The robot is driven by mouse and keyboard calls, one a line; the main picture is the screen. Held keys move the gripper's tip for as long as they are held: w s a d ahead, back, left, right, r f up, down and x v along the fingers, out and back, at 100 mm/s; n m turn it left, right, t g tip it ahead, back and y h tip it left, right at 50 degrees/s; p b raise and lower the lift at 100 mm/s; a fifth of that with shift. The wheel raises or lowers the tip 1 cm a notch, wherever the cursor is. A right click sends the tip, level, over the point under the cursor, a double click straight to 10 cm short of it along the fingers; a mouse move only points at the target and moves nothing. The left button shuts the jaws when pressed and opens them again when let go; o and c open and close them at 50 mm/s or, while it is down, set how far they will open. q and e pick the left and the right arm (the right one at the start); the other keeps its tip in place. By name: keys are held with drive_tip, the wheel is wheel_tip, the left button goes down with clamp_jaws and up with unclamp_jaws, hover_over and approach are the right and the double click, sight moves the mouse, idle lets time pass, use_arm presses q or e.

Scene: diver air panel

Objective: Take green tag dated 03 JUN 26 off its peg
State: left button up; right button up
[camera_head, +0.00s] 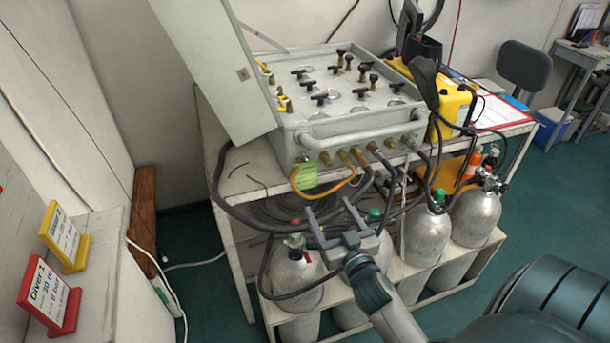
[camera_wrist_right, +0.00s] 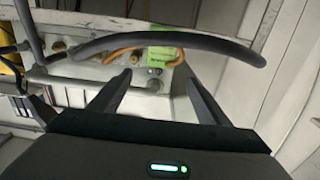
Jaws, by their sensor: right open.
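The green tag (camera_head: 304,176) hangs at the front left of the grey air panel (camera_head: 350,128), near the brass fittings and an orange hose. Its writing is too small to read. In the right wrist view the green tag (camera_wrist_right: 163,55) shows beyond the fingertips, partly behind a black hose. My right gripper (camera_head: 338,222) is open and empty, below and to the right of the tag in the head view. In the right wrist view the two fingers (camera_wrist_right: 160,82) stand apart, with nothing between them. The peg itself cannot be made out. My left gripper is not in view.
Black hoses (camera_head: 245,222) loop in front of the bench around my right gripper. Silver cylinders (camera_head: 428,232) stand on the lower shelf. A yellow case (camera_head: 452,108) sits right of the panel. Red and yellow diver signs (camera_head: 50,296) stand at the left.

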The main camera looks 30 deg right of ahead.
drive_tip(key=a+p+x, duration=0.1)
drive_tip(key=x, duration=0.3)
drive_tip(key=p, duration=0.2)
approach(305, 173)
drive_tip(key=w+r, duration=0.1)
drive_tip(key=w, duration=0.1)
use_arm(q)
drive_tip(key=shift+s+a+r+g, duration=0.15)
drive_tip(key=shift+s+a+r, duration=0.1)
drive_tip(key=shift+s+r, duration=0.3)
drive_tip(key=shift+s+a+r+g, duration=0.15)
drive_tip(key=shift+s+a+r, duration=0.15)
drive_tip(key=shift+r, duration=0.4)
use_arm(e)
drive_tip(key=shift+w+d, duration=0.45)
drive_tip(key=shift+d, duration=0.05)
drive_tip(key=shift+w, duration=0.1)
drive_tip(key=shift+f+p+x, duration=0.2)
drive_tip(key=shift+x, duration=0.6)
drive_tip(key=shift+f+p+x, duration=0.2)
drive_tip(key=shift+x, duration=1.45)
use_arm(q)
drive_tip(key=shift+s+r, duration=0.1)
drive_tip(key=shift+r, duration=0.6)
use_arm(e)
drive_tip(key=shift+a+f, duration=0.1)
